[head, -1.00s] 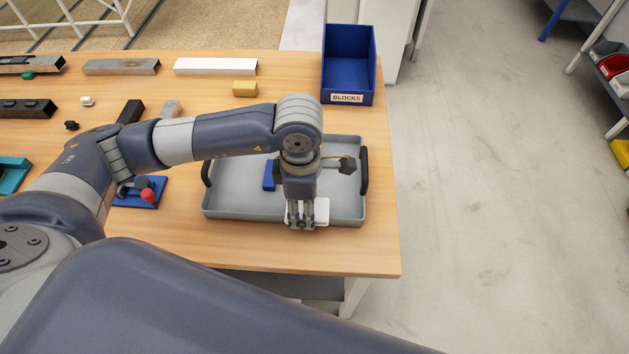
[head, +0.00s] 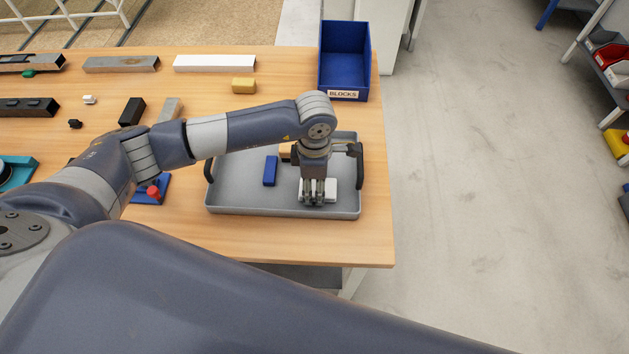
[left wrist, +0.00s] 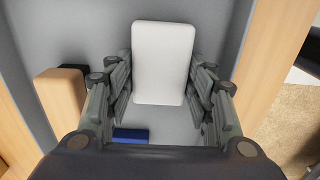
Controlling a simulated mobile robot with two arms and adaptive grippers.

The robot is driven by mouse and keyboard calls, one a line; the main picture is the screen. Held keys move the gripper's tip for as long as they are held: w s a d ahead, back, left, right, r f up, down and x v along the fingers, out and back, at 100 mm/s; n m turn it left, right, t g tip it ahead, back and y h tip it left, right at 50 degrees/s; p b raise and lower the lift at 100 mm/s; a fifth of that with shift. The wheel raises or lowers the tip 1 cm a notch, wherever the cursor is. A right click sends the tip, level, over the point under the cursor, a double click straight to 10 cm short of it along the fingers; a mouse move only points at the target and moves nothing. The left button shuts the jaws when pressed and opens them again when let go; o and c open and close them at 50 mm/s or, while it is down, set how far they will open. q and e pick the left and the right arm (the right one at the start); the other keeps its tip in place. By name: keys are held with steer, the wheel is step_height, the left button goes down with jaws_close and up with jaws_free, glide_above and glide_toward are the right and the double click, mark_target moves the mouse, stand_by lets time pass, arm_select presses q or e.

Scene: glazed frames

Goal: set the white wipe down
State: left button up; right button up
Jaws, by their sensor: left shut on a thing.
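The white wipe (head: 331,190) is a small white block with rounded edges. My left gripper (head: 318,198) points down over the front right part of the grey tray (head: 235,192) and is shut on the wipe. In the left wrist view the wipe (left wrist: 164,60) sits between the two sets of fingers (left wrist: 166,95), its broad face towards the camera. The fingers hide part of it in the head view. I cannot tell whether its underside touches the tray floor. My right gripper is not in view.
A blue block (head: 270,171) lies in the tray, left of the gripper. A wood-coloured block (left wrist: 62,95) with a dark part is also in the tray. The tray has dark end handles (head: 359,165). A blue bin marked BLOCKS (head: 344,95) stands behind. The tray's left front is clear.

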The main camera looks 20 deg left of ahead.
mark_target(314, 188)
arm_select(q)
steer(key=shift+f, duration=0.1)
steer(key=o, duration=0.9)
steer(key=shift+c, duration=0.2)
steer(key=shift+r, duration=0.5)
step_height(314, 188, up, 11)
steer(key=b, duration=0.4)
steer(key=shift+r, duration=0.15)
steer(key=shift+s, duration=0.1)
